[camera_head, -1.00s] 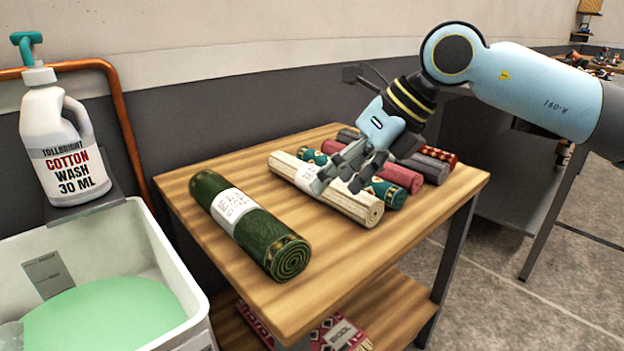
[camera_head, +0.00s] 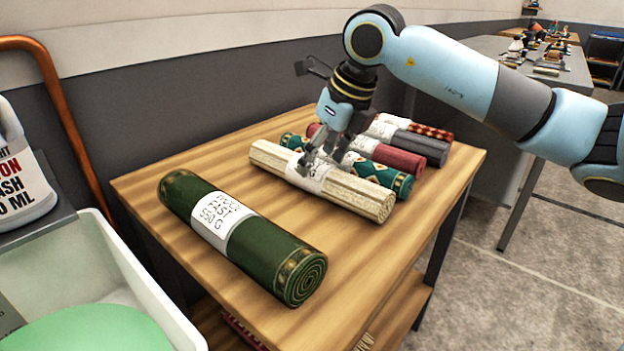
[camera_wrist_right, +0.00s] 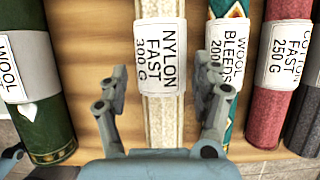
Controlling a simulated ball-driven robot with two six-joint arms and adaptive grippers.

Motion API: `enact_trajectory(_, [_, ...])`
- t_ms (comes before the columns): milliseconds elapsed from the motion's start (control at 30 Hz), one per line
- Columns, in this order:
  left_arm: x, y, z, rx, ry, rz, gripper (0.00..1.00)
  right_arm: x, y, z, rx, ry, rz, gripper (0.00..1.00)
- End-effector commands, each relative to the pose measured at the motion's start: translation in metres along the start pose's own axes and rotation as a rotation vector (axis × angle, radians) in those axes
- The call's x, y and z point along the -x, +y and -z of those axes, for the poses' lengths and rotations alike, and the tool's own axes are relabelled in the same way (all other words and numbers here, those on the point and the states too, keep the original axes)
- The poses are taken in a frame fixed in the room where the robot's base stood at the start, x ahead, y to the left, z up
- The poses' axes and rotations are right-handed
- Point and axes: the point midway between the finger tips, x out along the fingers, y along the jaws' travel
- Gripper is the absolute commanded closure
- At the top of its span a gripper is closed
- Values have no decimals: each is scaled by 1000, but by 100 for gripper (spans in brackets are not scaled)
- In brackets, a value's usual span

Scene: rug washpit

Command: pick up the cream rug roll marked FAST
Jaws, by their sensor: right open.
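The cream rug roll (camera_head: 352,193) lies on the wooden table, between the green roll and a teal patterned roll. In the right wrist view the cream roll (camera_wrist_right: 158,118) carries a white label reading NYLON FAST 300 G. My right gripper (camera_head: 318,168) is open just above the cream roll's label. In the right wrist view its two fingers (camera_wrist_right: 163,82) stand on either side of the roll, the right one overlapping the teal roll's label. Whether the fingertips touch anything I cannot tell. My left gripper is not in view.
A dark green roll (camera_head: 264,252) lies apart at the left. The teal roll (camera_head: 387,178) is close beside the cream one, then a red roll (camera_head: 404,163), a grey roll (camera_head: 428,151) and a patterned red roll. A white basin (camera_head: 135,290) with green liquid stands left of the table (camera_head: 360,257).

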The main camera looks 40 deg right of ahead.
Motion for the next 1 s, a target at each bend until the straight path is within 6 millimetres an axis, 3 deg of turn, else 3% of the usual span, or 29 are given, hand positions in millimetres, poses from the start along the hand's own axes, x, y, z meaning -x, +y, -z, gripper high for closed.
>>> enact_trajectory(300, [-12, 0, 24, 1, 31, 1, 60, -46, -2, -1, -2, 1, -3, 34])
enact_trajectory(433, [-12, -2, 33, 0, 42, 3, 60, -50, -2, -2, 1, -1, -2, 34])
enact_trajectory(600, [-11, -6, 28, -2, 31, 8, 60, -50, -2, -2, 1, -1, -1, 34])
enact_trajectory(1000, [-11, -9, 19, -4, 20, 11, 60, -49, -2, -2, 1, 0, -1, 86])
